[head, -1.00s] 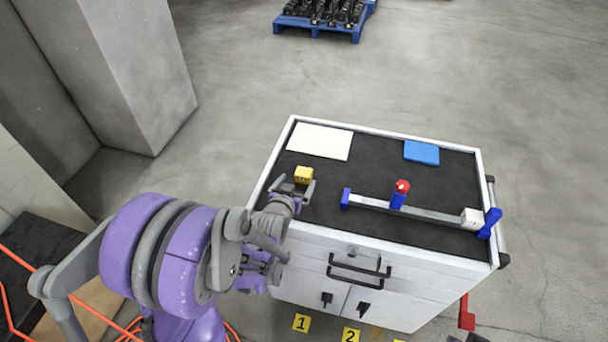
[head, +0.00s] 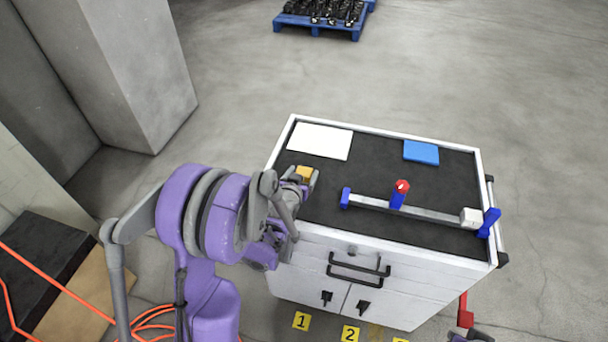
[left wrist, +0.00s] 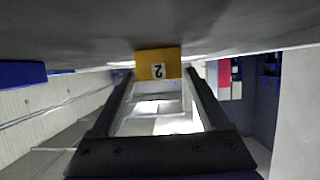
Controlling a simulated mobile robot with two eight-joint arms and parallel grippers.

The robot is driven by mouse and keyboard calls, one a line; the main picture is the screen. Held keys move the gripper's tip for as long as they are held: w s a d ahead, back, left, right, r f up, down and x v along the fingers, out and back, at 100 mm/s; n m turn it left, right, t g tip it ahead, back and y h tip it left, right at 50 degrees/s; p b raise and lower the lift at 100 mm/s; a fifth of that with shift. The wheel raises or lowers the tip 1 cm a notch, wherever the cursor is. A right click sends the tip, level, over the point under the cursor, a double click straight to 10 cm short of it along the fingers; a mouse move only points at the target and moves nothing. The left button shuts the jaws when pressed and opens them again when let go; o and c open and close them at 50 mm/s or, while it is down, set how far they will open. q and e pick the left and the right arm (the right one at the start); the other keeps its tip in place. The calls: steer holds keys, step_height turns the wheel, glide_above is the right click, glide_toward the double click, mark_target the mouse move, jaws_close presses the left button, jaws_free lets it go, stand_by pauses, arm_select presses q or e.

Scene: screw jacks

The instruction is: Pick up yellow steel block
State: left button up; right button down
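The yellow steel block (head: 304,172) is a small cube near the left edge of the cart's dark top. In the left wrist view the yellow block (left wrist: 158,62) shows an upside-down number 2. My left gripper (head: 302,179) is open, with one finger on each side of the block. In the left wrist view the left gripper's fingertips (left wrist: 159,73) frame the block, with a narrow gap showing beside it. Whether either finger touches it I cannot tell. A grey and purple part at the bottom right of the head view seems to be my right gripper (head: 470,336), mostly cut off.
The white-sided cart (head: 400,265) has a raised rim around its top. A white plate (head: 320,141) and a blue block (head: 421,152) lie at the back. A bar fixture (head: 425,213) with blue ends and a red knob (head: 402,186) stands at the right.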

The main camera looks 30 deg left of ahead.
arm_select(q)
jaws_close()
stand_by(0.4)
